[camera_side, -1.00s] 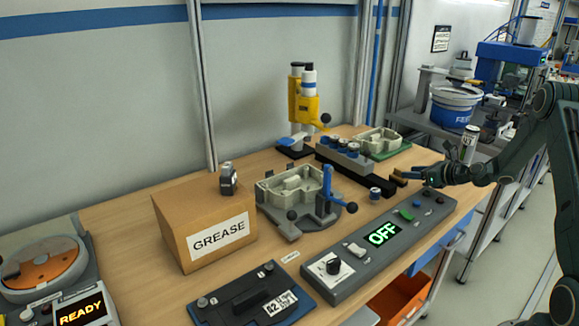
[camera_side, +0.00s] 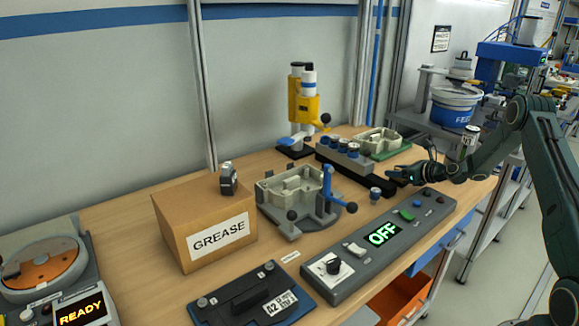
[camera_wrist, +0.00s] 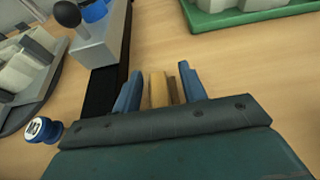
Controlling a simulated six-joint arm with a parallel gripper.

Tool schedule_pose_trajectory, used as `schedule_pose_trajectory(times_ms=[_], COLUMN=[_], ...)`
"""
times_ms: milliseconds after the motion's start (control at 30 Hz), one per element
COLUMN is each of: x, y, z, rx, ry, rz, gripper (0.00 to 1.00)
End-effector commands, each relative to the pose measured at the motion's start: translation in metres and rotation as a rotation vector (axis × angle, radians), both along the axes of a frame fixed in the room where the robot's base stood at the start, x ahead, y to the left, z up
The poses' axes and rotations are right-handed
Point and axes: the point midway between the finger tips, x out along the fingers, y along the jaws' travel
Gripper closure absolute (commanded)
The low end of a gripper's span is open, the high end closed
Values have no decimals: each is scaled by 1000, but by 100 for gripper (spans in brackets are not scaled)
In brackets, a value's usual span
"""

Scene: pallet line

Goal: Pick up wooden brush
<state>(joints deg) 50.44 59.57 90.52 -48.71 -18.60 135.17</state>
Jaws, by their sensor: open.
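The wooden brush (camera_wrist: 158,90) shows in the wrist view as a tan piece with a darker brown strip beside it. It lies between the two blue fingers of my gripper (camera_wrist: 158,72), which stand apart with a gap on each side of it. The rest of the brush is hidden behind the gripper body. In the side view my gripper (camera_side: 396,175) is low at the right end of the bench, beside the black rail, and covers the brush there.
A small blue-topped part (camera_side: 375,194) stands just left of my gripper, also in the wrist view (camera_wrist: 43,130). The black rail with a grey block (camera_side: 345,160) is behind. A control panel (camera_side: 385,240) reading OFF lies in front. A green-based casting (camera_side: 378,143) is farther back.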

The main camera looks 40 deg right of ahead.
Motion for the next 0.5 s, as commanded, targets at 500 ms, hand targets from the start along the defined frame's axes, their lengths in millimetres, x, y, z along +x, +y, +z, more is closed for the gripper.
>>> schedule_pose_trajectory(times_ms=[500], x=[12], y=[0], z=[-5], rx=[-1], ry=[0], rz=[0], gripper=[58])
